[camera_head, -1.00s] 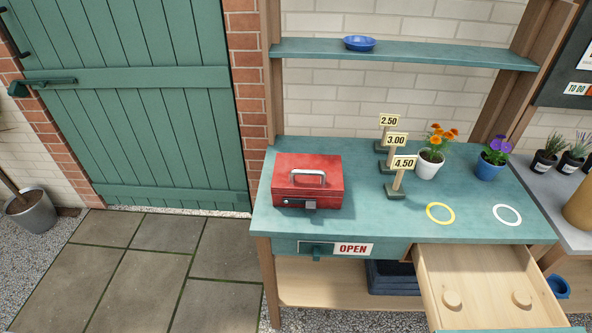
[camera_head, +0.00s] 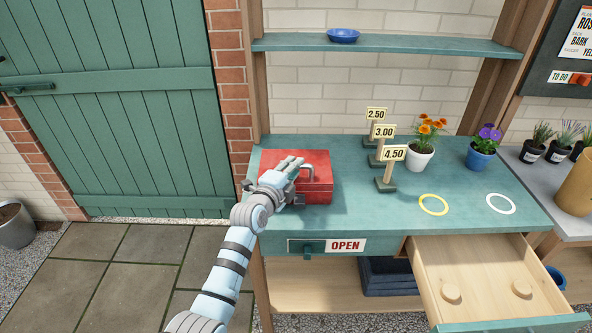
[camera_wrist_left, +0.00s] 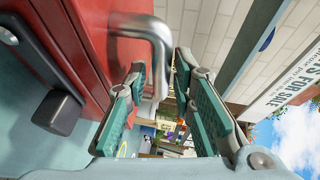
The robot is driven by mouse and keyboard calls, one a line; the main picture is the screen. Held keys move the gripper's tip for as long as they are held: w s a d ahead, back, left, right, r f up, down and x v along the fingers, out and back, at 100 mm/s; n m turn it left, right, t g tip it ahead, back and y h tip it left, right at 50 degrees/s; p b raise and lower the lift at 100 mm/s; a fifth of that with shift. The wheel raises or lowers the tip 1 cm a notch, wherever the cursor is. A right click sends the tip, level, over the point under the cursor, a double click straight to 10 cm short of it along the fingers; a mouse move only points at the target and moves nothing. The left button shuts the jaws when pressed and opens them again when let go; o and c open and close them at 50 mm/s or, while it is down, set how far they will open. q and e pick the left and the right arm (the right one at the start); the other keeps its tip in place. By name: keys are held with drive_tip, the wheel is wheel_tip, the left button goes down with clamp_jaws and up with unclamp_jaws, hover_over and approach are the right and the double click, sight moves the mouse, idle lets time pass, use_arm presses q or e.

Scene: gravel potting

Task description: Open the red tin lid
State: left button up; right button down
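The red tin (camera_head: 320,186) stands on the left part of the green bench, its lid shut and level. Its grey handle (camera_head: 309,168) sits on the lid and also shows in the left wrist view (camera_wrist_left: 154,40). My left gripper (camera_head: 296,166) is at the tin's front left, over the lid. In the left wrist view its two green-padded fingers (camera_wrist_left: 160,82) are apart, with the handle's bend at or between their tips. I cannot tell whether they touch it. A dark latch (camera_wrist_left: 57,112) is on the tin's front. My right gripper is not in view.
Price signs (camera_head: 385,165) stand right of the tin. An orange flower pot (camera_head: 420,159) and a blue pot (camera_head: 480,160) are farther right. A yellow ring (camera_head: 433,205) and white ring (camera_head: 501,204) mark the bench. The drawer (camera_head: 480,265) is pulled out at the front right.

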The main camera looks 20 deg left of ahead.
use_arm(q)
drive_tip(key=shift+x, duration=1)
drive_tip(key=shift+c, duration=0.6)
clamp_jaws()
